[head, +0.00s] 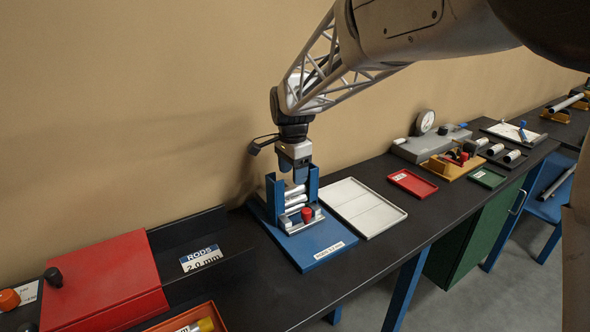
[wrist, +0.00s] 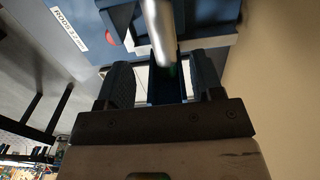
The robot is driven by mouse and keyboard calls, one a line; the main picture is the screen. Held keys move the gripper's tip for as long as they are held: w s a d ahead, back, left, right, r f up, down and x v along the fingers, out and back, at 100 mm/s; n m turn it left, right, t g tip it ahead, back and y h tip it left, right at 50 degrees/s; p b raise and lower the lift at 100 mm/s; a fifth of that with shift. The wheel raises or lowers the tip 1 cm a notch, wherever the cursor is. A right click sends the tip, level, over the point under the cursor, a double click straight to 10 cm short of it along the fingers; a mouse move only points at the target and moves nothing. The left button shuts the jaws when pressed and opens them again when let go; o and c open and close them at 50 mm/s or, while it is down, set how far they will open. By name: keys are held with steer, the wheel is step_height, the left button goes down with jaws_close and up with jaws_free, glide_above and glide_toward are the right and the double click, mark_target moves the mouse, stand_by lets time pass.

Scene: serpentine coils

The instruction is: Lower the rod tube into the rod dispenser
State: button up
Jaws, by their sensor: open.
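The rod dispenser (head: 313,183) stands on a blue base plate (head: 318,252). It has two blue uprights, a red knob (head: 306,214) and a metal block at its front. Several silver tubes lie stacked, roughly level, between the uprights; the top one (head: 295,190) is just below my gripper (head: 295,177). I cannot tell which one is the rod tube. In the wrist view, my gripper (wrist: 163,80) is open, with a dark finger on each side. A silver tube (wrist: 157,28) shows beyond and between the fingertips, apart from both. Part of the dispenser is hidden behind my gripper.
A pale divided tray (head: 365,206) lies right of the dispenser, with a small red tray (head: 412,184) beyond. Left are a red box (head: 103,283) and a dark holder labelled RODS (head: 201,258). The tan wall is close behind.

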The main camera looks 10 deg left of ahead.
mark_target(294, 188)
steer(key=shift+r, duration=0.15)
step_height(294, 188, up, 8)
steer(key=shift+f, duration=0.2)
stand_by(0.4)
steer(key=s+d+r+n+t, duration=0.1)
steer(key=s+d+n, duration=0.1)
steer(key=s+d, duration=0.75)
steer(key=s+d+r+n, duration=0.15)
steer(key=s+d, duration=0.45)
steer(key=d, duration=0.7)
steer(key=s+d+f+n, duration=0.2)
steer(key=s+d+f, duration=0.2)
steer(key=s, duration=0.5)
steer(key=s+d+f+n+t, duration=0.1)
steer(key=s+d+f+n, duration=0.2)
steer(key=s+d, duration=0.5)
steer(key=shift+s+f+t, duration=0.3)
steer(key=shift+s+f, duration=0.35)
steer(key=shift+s, duration=0.6)
